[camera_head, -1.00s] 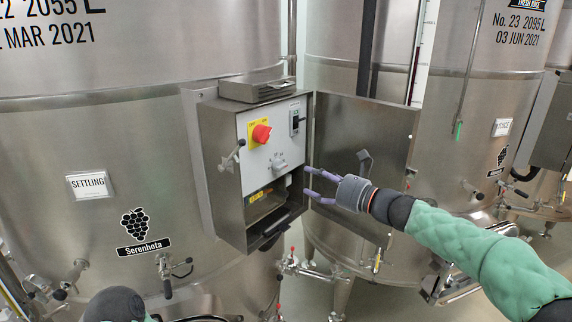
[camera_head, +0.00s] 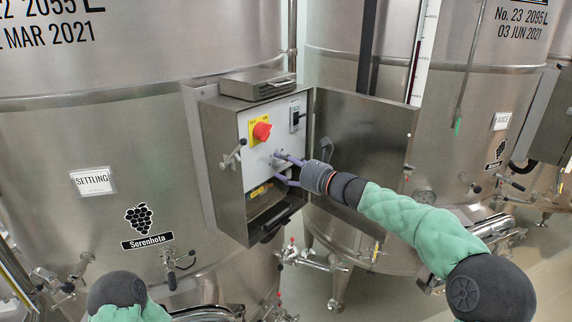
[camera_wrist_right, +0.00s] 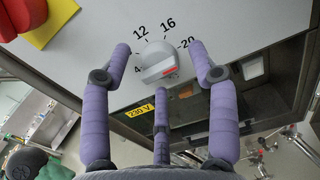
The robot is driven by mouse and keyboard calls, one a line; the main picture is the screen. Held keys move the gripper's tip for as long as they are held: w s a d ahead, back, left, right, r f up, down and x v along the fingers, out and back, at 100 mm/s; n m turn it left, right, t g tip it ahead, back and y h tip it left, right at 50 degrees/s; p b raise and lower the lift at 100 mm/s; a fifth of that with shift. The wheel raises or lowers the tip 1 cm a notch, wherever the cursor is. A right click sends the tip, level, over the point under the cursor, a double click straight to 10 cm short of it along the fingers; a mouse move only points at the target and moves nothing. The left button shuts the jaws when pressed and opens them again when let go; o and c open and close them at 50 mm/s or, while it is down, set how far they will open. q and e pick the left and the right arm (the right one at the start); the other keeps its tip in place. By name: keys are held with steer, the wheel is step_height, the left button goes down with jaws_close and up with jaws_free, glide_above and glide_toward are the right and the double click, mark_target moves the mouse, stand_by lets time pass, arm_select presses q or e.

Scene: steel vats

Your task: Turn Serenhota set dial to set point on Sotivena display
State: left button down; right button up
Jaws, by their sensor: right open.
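The set dial (camera_wrist_right: 158,62) is a pale grey knob with a red mark on its lower right side, on the control panel of the Serenhota vat (camera_head: 100,140). Printed numbers 12, 16 and 20 arc above and right of it. My right gripper (camera_head: 282,169) is at the panel and largely hides the dial in the head view. In the right wrist view my right gripper (camera_wrist_right: 160,55) is open, with fingers left and right of the dial and a third below; contact is unclear. My left gripper is out of view. I cannot identify the Sotivena display.
A red knob (camera_head: 262,132) on a yellow plate and a black switch (camera_head: 297,118) sit above the dial. The open box door (camera_head: 365,140) stands right of my gripper. A yellow 230 V label (camera_wrist_right: 139,111) is below the dial. Valves project from the vats.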

steer(key=c, duration=1.2)
steer(key=shift+o, duration=0.2)
steer(key=shift+f, duration=0.1)
steer(key=shift+f+n+b, duration=0.1)
steer(key=shift+n+b, duration=8.6)
steer(key=shift+n, duration=0.2)
